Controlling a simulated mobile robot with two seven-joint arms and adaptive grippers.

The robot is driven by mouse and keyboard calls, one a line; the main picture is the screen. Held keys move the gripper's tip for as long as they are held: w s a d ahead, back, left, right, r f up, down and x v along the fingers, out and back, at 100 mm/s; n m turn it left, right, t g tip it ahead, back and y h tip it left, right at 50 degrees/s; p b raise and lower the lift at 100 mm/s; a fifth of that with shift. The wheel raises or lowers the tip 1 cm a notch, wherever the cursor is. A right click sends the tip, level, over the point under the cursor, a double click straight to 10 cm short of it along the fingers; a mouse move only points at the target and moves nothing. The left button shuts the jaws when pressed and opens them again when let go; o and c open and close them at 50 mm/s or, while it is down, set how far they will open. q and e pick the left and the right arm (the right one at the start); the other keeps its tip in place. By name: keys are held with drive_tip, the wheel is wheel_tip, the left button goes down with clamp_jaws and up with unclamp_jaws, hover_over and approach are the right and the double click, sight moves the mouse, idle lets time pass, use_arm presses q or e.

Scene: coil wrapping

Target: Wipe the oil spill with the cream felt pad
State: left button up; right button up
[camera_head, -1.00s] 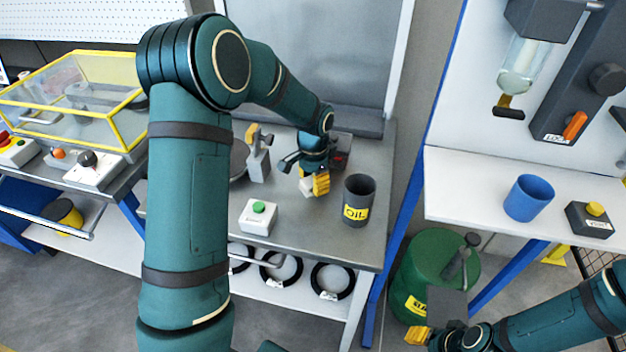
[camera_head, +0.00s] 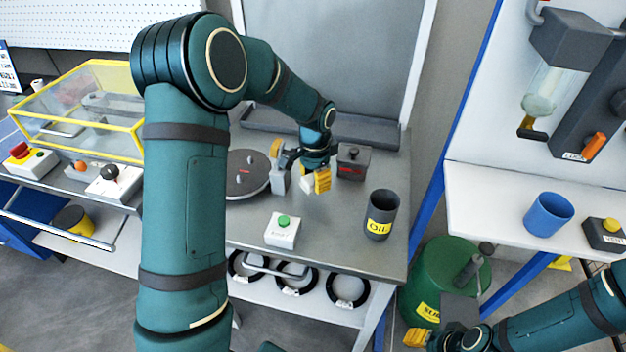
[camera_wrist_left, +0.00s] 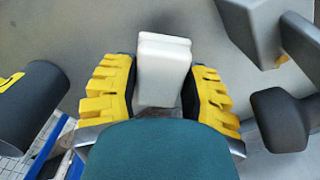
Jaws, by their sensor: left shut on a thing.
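My left gripper (camera_head: 316,184) is over the grey workbench, left of and behind the dark OIL cup. It is shut on the cream felt pad (camera_head: 307,184), a small pale block. In the left wrist view the pad (camera_wrist_left: 163,70) sits between the yellow fingertips of the left gripper (camera_wrist_left: 160,88), with grey bench top beyond it. I cannot make out an oil spill in either view. My right gripper (camera_head: 430,336) is low at the bottom right by the green barrel; one yellow fingertip shows, and its opening is unclear.
On the bench (camera_head: 335,235) are the OIL cup (camera_head: 381,215), a green-button box (camera_head: 283,230), a round plate (camera_head: 243,174), a grey upright part (camera_head: 279,178) and a dark box (camera_head: 352,161). A green barrel (camera_head: 445,268) stands right. Bench top is bare between button box and cup.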

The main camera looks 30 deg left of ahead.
use_arm(q)
wheel_tip(320, 180, up, 2)
drive_tip(key=shift+p, duration=0.55)
drive_tip(key=shift+r+p, duration=0.6)
drive_tip(key=shift+r, duration=0.2)
